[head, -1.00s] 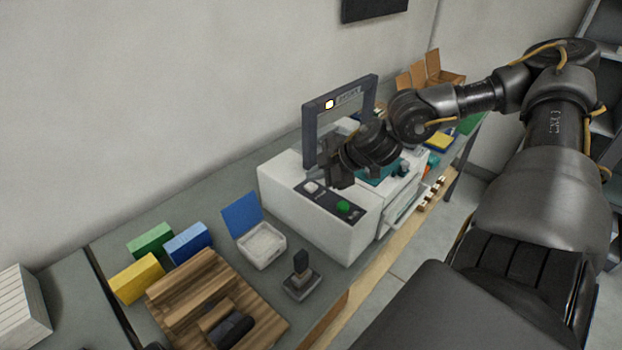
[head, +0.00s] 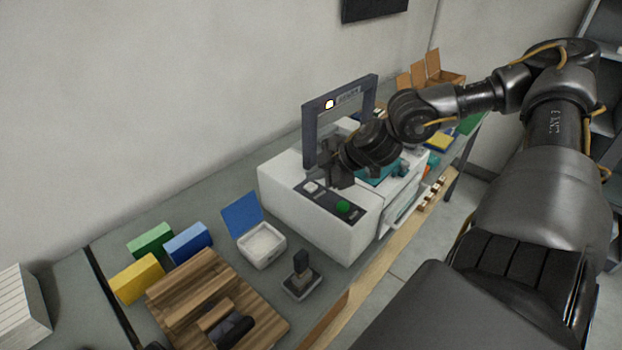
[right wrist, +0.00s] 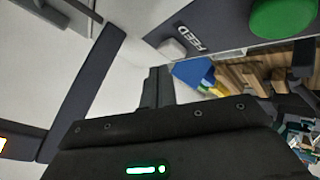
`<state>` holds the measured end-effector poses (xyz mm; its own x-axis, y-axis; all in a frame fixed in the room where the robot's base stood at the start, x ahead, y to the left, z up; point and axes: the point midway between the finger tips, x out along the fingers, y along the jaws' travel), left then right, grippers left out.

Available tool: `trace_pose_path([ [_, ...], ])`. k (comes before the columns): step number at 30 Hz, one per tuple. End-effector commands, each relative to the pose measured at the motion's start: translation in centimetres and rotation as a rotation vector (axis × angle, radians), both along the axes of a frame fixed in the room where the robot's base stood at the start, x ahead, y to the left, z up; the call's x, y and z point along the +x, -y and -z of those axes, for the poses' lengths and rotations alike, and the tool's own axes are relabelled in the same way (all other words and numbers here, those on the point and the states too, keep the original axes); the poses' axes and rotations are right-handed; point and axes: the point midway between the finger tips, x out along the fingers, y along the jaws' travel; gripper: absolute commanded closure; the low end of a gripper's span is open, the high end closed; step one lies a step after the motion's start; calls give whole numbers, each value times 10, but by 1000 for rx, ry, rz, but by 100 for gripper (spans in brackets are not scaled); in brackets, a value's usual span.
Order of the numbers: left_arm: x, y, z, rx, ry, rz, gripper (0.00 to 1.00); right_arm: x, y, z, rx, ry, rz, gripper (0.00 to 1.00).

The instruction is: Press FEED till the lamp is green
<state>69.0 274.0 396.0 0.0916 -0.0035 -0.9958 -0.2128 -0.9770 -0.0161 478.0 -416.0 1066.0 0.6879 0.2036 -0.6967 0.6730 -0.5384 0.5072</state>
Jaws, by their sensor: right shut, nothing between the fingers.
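The white printer (head: 290,205) stands on the bench with a dark control strip. The strip carries a white button (head: 311,187) and a round green button (head: 343,208). In the right wrist view the white FEED button (right wrist: 171,48) sits by its FEED label (right wrist: 189,38), with the green button (right wrist: 284,17) beyond. The lamp (head: 329,104) on the dark upright frame glows amber-white, not green. My right gripper (head: 333,179) is shut and empty, its fingertips close to the FEED button. I cannot tell whether they touch it. My left gripper is not in view.
Left of the printer are an open white box (head: 262,244) with a blue lid, a stamp (head: 302,275), a wooden holder (head: 200,285) and green, blue and yellow boxes. A cardboard box (head: 438,72) stands behind. The wall closes off the back.

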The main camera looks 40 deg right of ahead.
Motion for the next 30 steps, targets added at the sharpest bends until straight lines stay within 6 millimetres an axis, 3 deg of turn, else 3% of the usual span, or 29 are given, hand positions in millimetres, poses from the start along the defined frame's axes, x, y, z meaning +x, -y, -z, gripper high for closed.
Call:
trace_pose_path([
  [30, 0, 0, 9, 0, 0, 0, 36, 0, 0, 8, 0, 0, 0, 100],
])
